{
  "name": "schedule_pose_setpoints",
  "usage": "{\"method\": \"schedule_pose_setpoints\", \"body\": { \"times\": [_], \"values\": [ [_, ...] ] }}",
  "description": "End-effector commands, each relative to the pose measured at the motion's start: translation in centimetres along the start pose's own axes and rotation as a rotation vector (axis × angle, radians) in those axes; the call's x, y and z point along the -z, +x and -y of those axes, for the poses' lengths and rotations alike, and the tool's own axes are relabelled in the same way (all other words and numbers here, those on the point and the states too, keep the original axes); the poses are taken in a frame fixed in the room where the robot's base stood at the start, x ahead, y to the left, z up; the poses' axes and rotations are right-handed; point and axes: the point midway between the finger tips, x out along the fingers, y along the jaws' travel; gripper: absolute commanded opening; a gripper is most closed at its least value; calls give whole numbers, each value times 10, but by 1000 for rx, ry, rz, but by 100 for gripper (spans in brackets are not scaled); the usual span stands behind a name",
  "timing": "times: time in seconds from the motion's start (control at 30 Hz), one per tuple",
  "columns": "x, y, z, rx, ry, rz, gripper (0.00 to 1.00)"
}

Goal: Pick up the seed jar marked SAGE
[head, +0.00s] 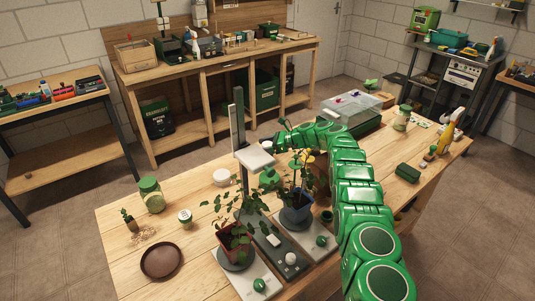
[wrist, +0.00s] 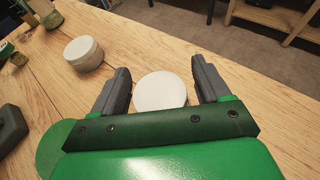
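My gripper (wrist: 161,72) is open in the wrist view. A round white lid or white-topped jar (wrist: 160,90) lies between its two dark fingers, with a small gap seen on each side. Its lower part is hidden by my gripper, and no marking is readable. Another white-lidded jar (wrist: 83,53) stands to the left, apart from the fingers. In the head view my gripper (head: 274,141) is at the far edge of the table, beside a small white round thing (head: 265,146). A white round jar (head: 222,176) stands farther left. I cannot read SAGE on any jar.
A green-lidded jar (head: 151,195), a small jar (head: 185,218) and a brown saucer (head: 161,261) are at the left. A clear-lidded box (head: 352,108) is right of my gripper.

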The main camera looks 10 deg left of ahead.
Motion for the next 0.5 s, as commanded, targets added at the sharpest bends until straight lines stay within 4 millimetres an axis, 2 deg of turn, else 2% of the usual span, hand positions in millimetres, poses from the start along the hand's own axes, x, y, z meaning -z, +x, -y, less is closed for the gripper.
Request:
{"method": "schedule_pose_setpoints", "body": {
  "times": [0.03,0.33,0.37,0.5],
  "values": [
    [0,0,0,0,0,0,67],
    [0,0,0,0,0,0,21],
    [0,0,0,0,0,0,18],
    [0,0,0,0,0,0,18]
  ]
}}
